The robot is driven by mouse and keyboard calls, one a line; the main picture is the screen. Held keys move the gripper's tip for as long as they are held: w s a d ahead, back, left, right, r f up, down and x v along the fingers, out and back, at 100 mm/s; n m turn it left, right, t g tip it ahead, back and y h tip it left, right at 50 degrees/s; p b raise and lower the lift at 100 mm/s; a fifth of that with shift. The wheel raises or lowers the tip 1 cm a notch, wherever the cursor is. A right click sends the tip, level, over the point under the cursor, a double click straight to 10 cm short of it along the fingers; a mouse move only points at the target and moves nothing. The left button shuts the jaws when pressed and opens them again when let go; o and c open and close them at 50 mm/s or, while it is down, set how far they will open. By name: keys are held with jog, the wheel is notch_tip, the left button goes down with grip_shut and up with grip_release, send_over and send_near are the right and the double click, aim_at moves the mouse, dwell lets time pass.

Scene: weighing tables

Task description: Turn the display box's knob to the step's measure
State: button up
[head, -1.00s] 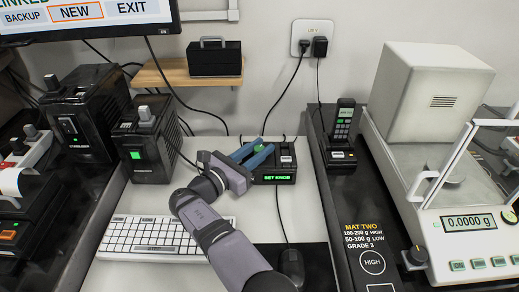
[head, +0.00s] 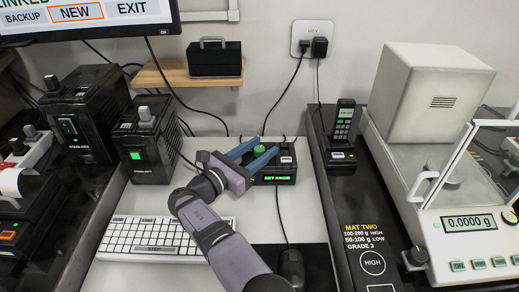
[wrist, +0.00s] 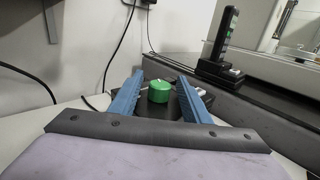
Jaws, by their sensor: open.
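The display box (head: 284,168) is a small black box at the back of the white table, with a green lit screen (head: 277,178) reading "SET KNOB". Its green knob (head: 259,149) stands on its top left part; it also shows in the wrist view (wrist: 159,91). My gripper (head: 258,148) is open, with its two blue fingers on either side of the knob. In the wrist view the fingers (wrist: 160,82) stand apart from the knob with a gap on each side. Any mark on the knob is too small to read.
A white keyboard (head: 165,238) and a black mouse (head: 291,264) lie in front. Black stabilizer boxes (head: 149,145) stand at left. A phone on its cradle (head: 342,127) and a balance (head: 462,222) stand at right. A wooden shelf (head: 172,74) hangs behind.

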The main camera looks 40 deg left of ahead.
aim_at(256, 152)
jog(key=shift+s+d, duration=0.1)
jog(key=shift+s, duration=3.6)
jog(key=shift+r, duration=0.15)
